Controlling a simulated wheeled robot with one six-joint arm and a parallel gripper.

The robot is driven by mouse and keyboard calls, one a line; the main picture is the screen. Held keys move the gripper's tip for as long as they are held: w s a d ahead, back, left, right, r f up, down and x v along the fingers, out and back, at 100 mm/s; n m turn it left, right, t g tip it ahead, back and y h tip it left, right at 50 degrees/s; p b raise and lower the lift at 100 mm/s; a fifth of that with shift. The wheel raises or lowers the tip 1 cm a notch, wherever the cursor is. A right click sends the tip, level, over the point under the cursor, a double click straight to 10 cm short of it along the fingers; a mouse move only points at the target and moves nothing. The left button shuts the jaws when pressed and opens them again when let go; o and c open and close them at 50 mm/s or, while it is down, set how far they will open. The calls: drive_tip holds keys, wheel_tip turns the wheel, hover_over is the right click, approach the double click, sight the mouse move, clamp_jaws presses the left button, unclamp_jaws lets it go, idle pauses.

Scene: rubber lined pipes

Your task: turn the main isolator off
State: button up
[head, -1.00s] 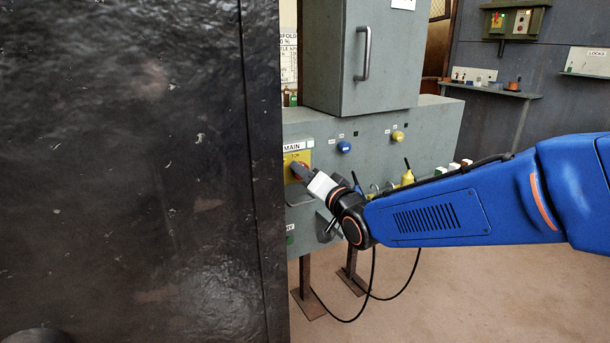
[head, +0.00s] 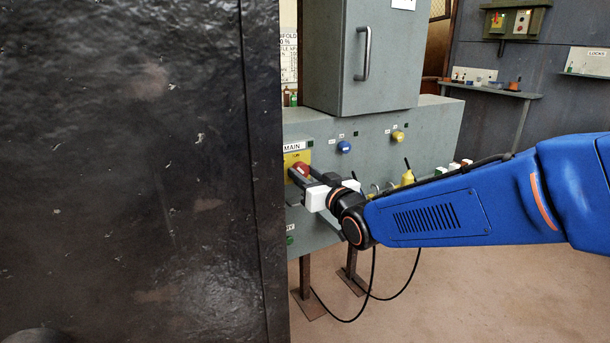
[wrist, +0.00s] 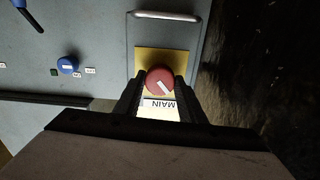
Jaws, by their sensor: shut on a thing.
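The main isolator is a round red knob (head: 301,169) on a yellow plate (head: 289,160) under a MAIN label (head: 293,147), on the grey-green panel. In the wrist view, the red knob (wrist: 159,81) has a white mark lying diagonally, and the MAIN label (wrist: 160,104) appears upside down. My gripper (wrist: 158,84) has one dark finger on each side of the knob and is shut on it. In the head view, my gripper (head: 300,174) reaches the knob from the right, and its fingers partly cover the knob and plate.
A large dark slab (head: 130,170) fills the left, close beside the isolator. A blue knob (head: 344,146) and a yellow knob (head: 397,136) sit to the right on the panel. A cabinet with a bar handle (head: 363,54) stands above.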

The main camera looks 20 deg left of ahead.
drive_tip(key=n, duration=0.4)
drive_tip(key=shift+n, duration=2.8)
drive_tip(key=o, duration=1)
drive_tip(key=shift+o, duration=0.2)
drive_tip(key=v, duration=1.7)
drive_tip(key=shift+s, duration=0.25)
drive_tip(key=shift+d, duration=0.1)
